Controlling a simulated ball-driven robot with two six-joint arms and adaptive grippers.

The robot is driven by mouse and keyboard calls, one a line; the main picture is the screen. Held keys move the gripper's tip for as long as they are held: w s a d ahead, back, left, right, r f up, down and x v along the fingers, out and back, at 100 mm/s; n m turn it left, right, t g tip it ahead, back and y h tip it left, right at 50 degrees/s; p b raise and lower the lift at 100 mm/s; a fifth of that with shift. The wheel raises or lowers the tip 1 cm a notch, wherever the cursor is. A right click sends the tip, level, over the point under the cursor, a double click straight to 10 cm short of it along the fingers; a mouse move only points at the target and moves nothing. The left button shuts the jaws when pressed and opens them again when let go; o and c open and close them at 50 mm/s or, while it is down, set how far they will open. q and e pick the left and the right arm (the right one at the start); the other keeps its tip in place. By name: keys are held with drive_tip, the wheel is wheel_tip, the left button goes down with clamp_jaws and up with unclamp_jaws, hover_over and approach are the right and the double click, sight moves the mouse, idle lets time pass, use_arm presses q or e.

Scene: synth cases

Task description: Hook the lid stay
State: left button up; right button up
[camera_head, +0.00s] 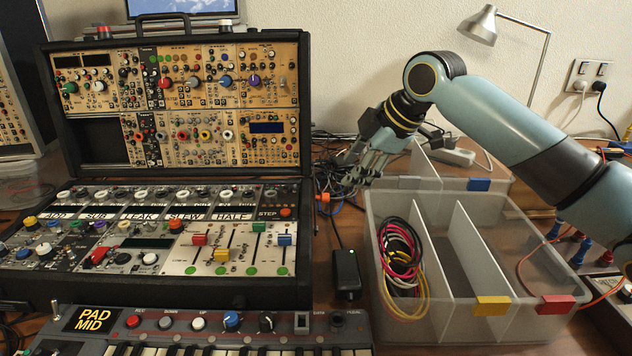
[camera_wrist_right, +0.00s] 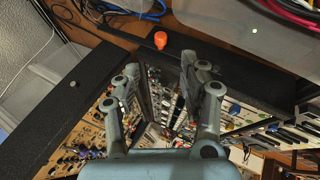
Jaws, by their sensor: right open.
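The black synth case stands open, its upper half (camera_head: 306,90) upright behind the lower half (camera_head: 305,240). A small orange piece (camera_head: 323,198) sits by the right side of the case near the hinge line. It also shows in the right wrist view (camera_wrist_right: 160,39), beyond the fingers. I cannot tell whether it belongs to the lid stay; no stay arm shows clearly. My right gripper (camera_head: 352,184) is open and empty, right of the case and above the cables, apart from the orange piece. Its spread fingers also show in the wrist view (camera_wrist_right: 160,72). My left gripper is out of view.
A clear divided bin (camera_head: 480,215) with coiled cables (camera_head: 402,262) stands right of the case. A black adapter (camera_head: 346,270) lies between them. Tangled cables (camera_head: 325,165) lie behind the gap. A keyboard (camera_head: 210,347) fills the front. A lamp (camera_head: 480,25) stands at the back.

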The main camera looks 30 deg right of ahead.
drive_tip(key=b+x, duration=0.2)
drive_tip(key=x, duration=0.7)
drive_tip(key=shift+w+a+f, duration=0.1)
drive_tip(key=shift+w+f, duration=0.05)
drive_tip(key=shift+f, duration=0.1)
drive_tip(key=shift+w+f, duration=0.25)
drive_tip(key=shift+f, duration=0.05)
drive_tip(key=shift+c, duration=1.4)
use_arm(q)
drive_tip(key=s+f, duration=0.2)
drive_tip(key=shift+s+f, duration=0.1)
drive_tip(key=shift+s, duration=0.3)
use_arm(e)
clamp_jaws()
